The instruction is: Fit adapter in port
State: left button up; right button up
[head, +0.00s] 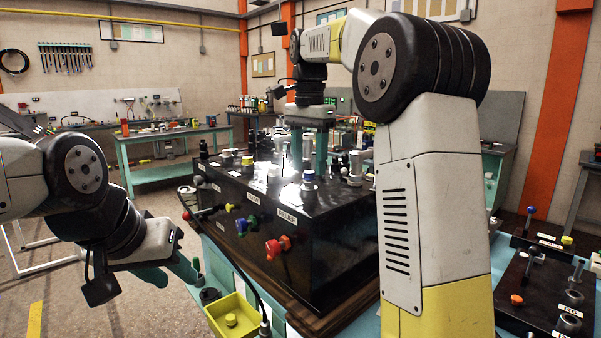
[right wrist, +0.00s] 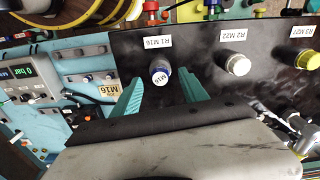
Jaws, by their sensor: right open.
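The black manifold block (head: 325,240) carries several fittings on its top. Whether the adapter is seated in a port cannot be told. My left gripper (head: 178,274) is open and empty at the block's left, near the yellow tray (head: 248,306).
A silver fitting stands by "R2 M22" (right wrist: 235,64) and a yellow-capped one by "R3 M27" (right wrist: 306,60). Coloured knobs, including a red one (head: 275,247), stick out of the block's front. A dark panel (head: 540,285) lies at the right. My right arm hides part of the block.

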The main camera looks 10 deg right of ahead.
aim_at(312, 173)
jog(key=shift+r, duration=2.35)
jog(key=shift+s+d, duration=0.3)
jog(key=s+d+f+n+t+y, duration=0.1)
jog(key=s+f+n+t, duration=0.2)
jog(key=s+f+n, duration=0.2)
jog(key=s+d+f+n+t+y, duration=0.1)
jog(key=s+f+n+t, duration=0.2)
jog(key=s+f, duration=0.8)
jog(key=s+n, duration=0.2)
jog(key=s, duration=0.4)
jog(key=shift+s+d+f, duration=0.2)
